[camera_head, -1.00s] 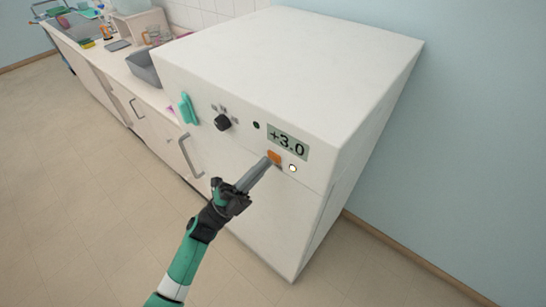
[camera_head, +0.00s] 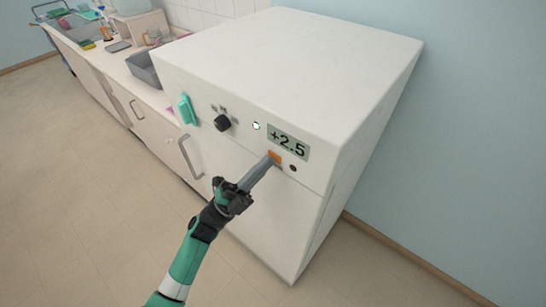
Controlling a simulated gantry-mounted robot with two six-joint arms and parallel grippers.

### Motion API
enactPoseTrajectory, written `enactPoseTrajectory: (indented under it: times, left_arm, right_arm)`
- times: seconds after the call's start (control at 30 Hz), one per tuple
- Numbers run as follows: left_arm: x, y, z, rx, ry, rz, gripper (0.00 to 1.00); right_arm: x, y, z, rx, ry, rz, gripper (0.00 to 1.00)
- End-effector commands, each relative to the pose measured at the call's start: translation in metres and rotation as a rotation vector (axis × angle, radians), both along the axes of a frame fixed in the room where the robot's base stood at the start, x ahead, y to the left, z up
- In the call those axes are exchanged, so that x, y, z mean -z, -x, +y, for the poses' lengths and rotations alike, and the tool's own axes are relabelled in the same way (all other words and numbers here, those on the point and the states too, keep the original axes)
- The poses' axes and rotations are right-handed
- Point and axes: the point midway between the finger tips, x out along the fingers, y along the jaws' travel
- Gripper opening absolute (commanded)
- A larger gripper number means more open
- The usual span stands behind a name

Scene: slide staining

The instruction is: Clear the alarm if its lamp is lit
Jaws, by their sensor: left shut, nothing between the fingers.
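A white box-shaped appliance (camera_head: 290,55) stands at the end of the counter. Its front display (camera_head: 288,143) reads +2.5. A small round lamp (camera_head: 256,126) left of the display is lit pale white. A small round spot (camera_head: 293,168) below the display, right of the button, is dark. Which of the two is the alarm lamp I cannot tell. An orange button (camera_head: 275,156) sits below the display. My left gripper (camera_head: 269,162) is shut and empty, its tips at the button's lower left edge, apparently touching it. My right gripper is not in view.
A counter (camera_head: 105,60) with a grey bin (camera_head: 143,70) and lab items runs to the far left. The floor in front is clear.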

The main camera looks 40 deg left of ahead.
Motion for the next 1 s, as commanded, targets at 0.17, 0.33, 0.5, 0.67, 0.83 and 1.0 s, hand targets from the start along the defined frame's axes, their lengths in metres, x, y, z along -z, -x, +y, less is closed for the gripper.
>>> enactPoseTrajectory:
  times: [0.17, 0.33, 0.5, 0.67, 0.83, 1.0]
  left_arm:
    - [-0.001, 0.003, 0.000, -0.001, 0.000, 0.001, 0.00]
    - [-0.001, 0.012, -0.001, -0.001, 0.000, 0.001, 0.00]
    - [0.000, 0.015, -0.001, 0.000, 0.000, 0.000, 0.00]
    - [0.000, 0.015, -0.001, 0.000, 0.000, 0.000, 0.00]
    - [-0.001, 0.025, -0.001, -0.002, 0.001, 0.002, 0.00]
    - [-0.002, 0.042, -0.002, -0.001, 0.001, 0.002, 0.00]
  right_arm:
    - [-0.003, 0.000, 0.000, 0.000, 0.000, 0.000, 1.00]
    - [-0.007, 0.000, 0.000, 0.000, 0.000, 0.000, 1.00]
    - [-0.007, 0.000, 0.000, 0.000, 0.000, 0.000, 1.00]
    - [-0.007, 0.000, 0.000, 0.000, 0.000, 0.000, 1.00]
    - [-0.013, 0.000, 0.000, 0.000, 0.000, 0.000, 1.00]
    - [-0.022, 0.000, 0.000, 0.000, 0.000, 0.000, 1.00]
